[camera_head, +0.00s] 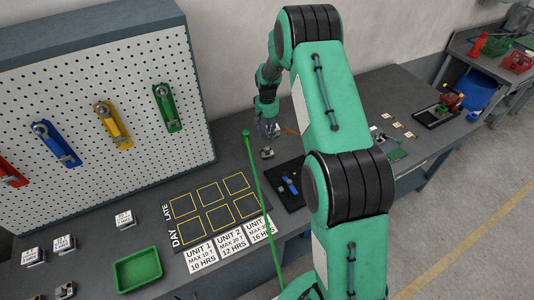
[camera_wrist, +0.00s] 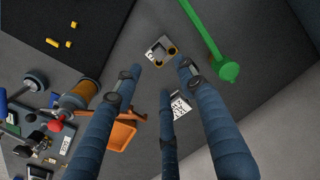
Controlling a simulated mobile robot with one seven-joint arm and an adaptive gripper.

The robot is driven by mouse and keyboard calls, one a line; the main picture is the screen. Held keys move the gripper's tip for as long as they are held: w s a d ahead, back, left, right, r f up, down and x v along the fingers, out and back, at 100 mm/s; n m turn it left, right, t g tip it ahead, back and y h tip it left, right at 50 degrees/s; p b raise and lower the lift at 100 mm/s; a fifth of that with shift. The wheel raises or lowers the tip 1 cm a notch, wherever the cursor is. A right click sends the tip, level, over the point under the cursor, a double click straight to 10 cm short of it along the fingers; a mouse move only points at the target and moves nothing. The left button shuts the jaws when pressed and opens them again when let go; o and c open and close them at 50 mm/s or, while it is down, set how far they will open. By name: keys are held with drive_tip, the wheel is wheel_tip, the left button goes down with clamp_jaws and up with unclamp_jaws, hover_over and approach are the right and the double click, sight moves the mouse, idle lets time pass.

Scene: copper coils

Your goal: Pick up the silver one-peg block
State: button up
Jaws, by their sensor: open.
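A small silver block (camera_head: 267,153) lies on the grey bench just below my gripper (camera_head: 271,130) in the head view. In the wrist view this silver block (camera_wrist: 160,50) shows two dark, gold-ringed round spots on top; I cannot make out how many pegs it has. My gripper (camera_wrist: 163,78) has its dark blue fingers spread, with nothing between them. The block is just beyond the fingertips, apart from them. Another small silver piece (camera_head: 65,290) sits at the front left of the bench; its shape is too small to tell.
A green rod (camera_head: 252,170) with a round end crosses in front of the bench, close beside the block in the wrist view. A black mat (camera_head: 291,188) with blue and yellow pieces lies to the right. An orange tray (camera_wrist: 122,135) and clutter lie nearby. A green tray (camera_head: 138,269) stands at left.

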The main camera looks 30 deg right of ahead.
hover_over(267, 148)
drive_tip(key=shift+f, duration=2.6)
drive_tip(key=shift+f+p, duration=0.35)
drive_tip(key=shift+f, duration=2.25)
drive_tip(key=shift+c, duration=0.2)
clamp_jaws()
